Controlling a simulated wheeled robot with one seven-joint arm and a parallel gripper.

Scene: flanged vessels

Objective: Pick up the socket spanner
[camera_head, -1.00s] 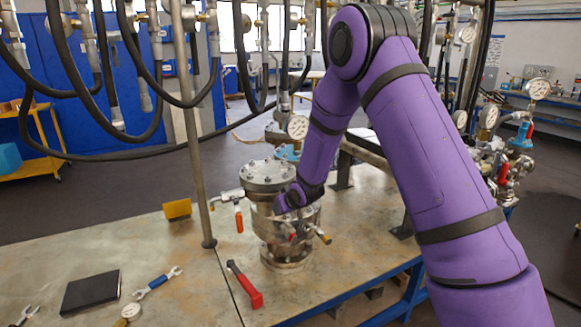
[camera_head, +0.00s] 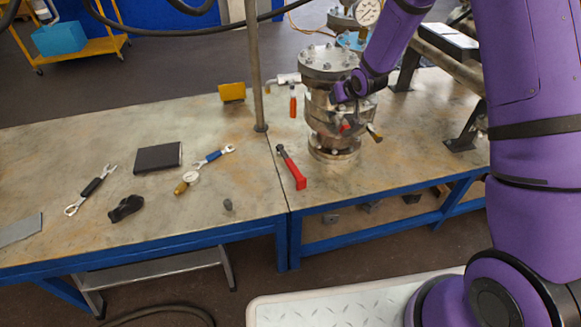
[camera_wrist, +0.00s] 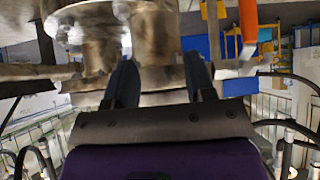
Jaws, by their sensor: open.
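A red-handled tool with a dark shaft and head (camera_head: 292,168), which looks like the socket spanner, lies on the metal bench, left of and in front of the flanged vessel (camera_head: 330,62). My gripper (camera_head: 343,118) is at the vessel's side in the head view, up and to the right of the tool and well apart from it. In the wrist view my gripper (camera_wrist: 160,82) has its two dark fingers spread apart, with the vessel's metal body beyond them. Nothing is visibly held. The head view barely shows the fingertips.
On the bench (camera_head: 60,150) lie a blue-handled spanner (camera_head: 212,157), a black-handled spanner (camera_head: 92,188), a gauge (camera_head: 191,178), a dark notebook (camera_head: 158,158) and a black object (camera_head: 126,208). An upright pole (camera_head: 256,70) stands left of the vessel. An orange lever (camera_head: 293,104) juts beside it.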

